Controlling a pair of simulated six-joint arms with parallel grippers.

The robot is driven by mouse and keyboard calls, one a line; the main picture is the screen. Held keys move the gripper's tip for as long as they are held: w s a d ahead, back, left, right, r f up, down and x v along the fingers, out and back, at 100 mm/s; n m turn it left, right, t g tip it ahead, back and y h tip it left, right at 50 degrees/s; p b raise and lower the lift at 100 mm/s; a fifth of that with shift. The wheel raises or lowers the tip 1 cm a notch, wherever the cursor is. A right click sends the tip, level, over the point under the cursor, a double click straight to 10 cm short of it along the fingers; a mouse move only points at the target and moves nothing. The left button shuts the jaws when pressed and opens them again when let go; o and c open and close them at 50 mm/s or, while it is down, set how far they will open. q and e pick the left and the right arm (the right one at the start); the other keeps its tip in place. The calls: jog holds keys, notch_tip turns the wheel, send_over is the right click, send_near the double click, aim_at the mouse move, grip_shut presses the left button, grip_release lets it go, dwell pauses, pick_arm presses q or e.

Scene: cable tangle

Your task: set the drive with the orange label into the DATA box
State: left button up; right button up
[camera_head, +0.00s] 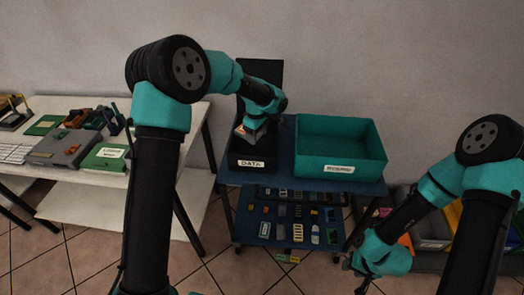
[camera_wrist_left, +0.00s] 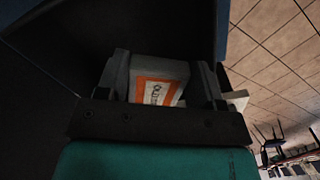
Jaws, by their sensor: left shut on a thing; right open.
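My left gripper (camera_wrist_left: 165,85) is shut on the drive (camera_wrist_left: 158,70), a grey block with an orange-bordered white label (camera_wrist_left: 157,91) that faces the left wrist camera. In the head view this gripper (camera_head: 250,135) is over the black DATA box (camera_head: 240,163), which has an open lid standing up behind. I cannot tell whether the drive touches the box floor. My right gripper (camera_head: 358,268) is open, low at the right and far from the box.
A teal bin (camera_head: 340,170) with a white label stands right of the DATA box on the blue cart top (camera_head: 284,178). Several small items lie on the cart's lower shelf (camera_head: 292,240). A white table (camera_head: 40,165) with devices is at the left. Coloured bins (camera_head: 430,230) stand at the right.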

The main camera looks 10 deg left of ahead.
pick_arm(q)
jog(key=w+n, duration=0.1)
jog(key=n, duration=0.1)
jog(key=w+d+f+n, duration=0.1)
jog(key=w+n, duration=0.2)
jog(key=shift+d+f+n, duration=0.3)
jog(key=shift+d, duration=0.05)
send_over(264, 154)
jog(key=shift+f, duration=3.15)
jog(key=shift+f, duration=1.85)
jog(key=shift+f, duration=0.15)
jog(key=o, duration=1)
